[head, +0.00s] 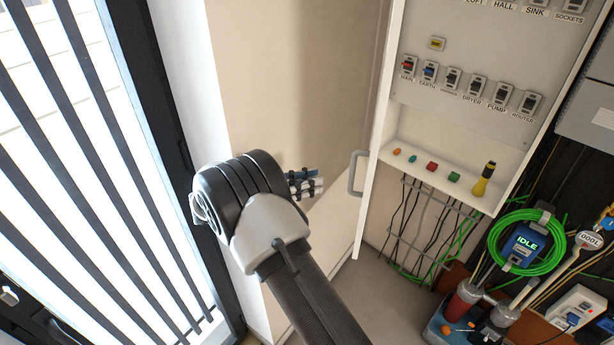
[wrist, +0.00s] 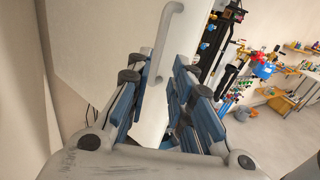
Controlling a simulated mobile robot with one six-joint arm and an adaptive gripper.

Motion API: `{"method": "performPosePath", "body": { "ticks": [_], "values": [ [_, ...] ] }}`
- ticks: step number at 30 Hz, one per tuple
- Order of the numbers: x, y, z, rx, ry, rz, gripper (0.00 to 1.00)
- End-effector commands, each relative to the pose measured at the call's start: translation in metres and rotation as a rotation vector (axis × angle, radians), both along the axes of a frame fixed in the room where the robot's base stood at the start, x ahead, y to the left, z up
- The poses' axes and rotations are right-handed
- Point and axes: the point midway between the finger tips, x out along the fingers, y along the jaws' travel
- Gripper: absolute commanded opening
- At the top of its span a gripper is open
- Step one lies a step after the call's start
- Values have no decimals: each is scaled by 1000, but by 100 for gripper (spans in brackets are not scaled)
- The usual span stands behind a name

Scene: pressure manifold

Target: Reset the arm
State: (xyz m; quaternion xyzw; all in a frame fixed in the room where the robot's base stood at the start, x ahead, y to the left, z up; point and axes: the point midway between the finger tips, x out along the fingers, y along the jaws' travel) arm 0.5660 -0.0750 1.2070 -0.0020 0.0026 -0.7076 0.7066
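My gripper (wrist: 157,82) is open in the wrist view. Its blue finger pads stand apart with nothing held between them. In the head view my gripper (head: 312,181) shows only in part behind my arm's dark and grey joint. A grey bar handle (head: 356,172) is on the edge of the open white cabinet door (head: 376,130), to the right of the fingertips with a gap between. In the wrist view the handle (wrist: 166,35) lies just beyond the fingertips.
A blue device reading IDLE (head: 525,245) with green hose is lower right. A barred window (head: 90,170) stands left.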

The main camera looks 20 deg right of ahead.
Motion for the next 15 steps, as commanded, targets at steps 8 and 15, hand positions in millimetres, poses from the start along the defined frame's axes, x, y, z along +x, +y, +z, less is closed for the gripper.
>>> {"method": "performPosePath", "body": {
  "ticks": [8,15],
  "values": [
    [-6,-6,7,41,-30,-19,21],
    [-63,-30,38,311,-228,-156,21]
  ]
}}
